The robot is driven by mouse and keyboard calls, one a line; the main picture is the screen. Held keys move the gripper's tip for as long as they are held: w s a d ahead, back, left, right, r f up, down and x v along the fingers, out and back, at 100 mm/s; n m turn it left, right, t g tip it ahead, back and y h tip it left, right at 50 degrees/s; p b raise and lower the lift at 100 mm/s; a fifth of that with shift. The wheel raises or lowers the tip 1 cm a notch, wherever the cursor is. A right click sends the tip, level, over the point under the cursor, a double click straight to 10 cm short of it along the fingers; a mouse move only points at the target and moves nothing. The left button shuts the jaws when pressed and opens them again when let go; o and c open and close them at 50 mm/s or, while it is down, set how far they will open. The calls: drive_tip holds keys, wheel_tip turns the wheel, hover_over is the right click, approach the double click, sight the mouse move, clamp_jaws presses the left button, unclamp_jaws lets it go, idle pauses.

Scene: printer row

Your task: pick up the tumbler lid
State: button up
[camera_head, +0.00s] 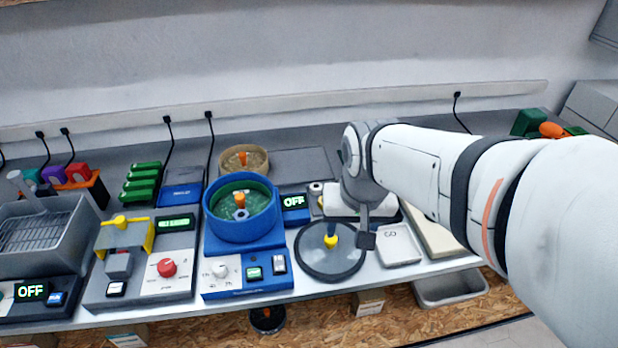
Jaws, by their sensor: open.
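A round, dark-rimmed grey disc with a small yellow knob, which looks like the tumbler lid (314,262), lies flat at the front of the bench, right of the blue tumbler (240,220). My gripper (350,236) is open, with its fingers low over the right half of the disc, next to the yellow knob. One dark fingertip shows right of the knob. The other finger is hard to make out, and I cannot tell whether either touches the lid. The tumbler's bowl is uncovered, with a green inside and an orange-topped post.
A tan round bowl (228,160) stands behind the tumbler. A grey tray (398,245) lies close right of the disc. A grey machine with a red knob (167,267) stands left. My arm hides part of the bench's right side.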

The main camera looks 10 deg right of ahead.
sight(330, 243)
drive_tip(key=w+f+m, duration=0.2)
drive_tip(key=w, duration=0.1)
drive_tip(key=w+f+m+g, duration=0.1)
drive_tip(key=w+f+m, duration=0.1)
drive_tip(key=w+f, duration=0.1)
drive_tip(key=w+f+m+g, duration=0.1)
drive_tip(key=w+f+m, duration=0.1)
drive_tip(key=w+f, duration=0.1)
drive_tip(key=shift+w+d+f+m, duration=0.1)
drive_tip(key=shift+w+m, duration=0.05)
drive_tip(key=shift+w, duration=0.3)
drive_tip(key=shift+w+d+f+m, duration=0.1)
drive_tip(key=shift+w+m, duration=0.05)
drive_tip(key=shift+w, duration=0.3)
drive_tip(key=shift+w+f, duration=0.15)
drive_tip(key=shift+f, duration=0.15)
drive_tip(key=f, duration=0.7)
drive_tip(key=shift+a+f+p, duration=0.3)
drive_tip(key=shift+f+p, duration=0.1)
drive_tip(key=c, duration=1.1)
drive_tip(key=shift+c, duration=0.2)
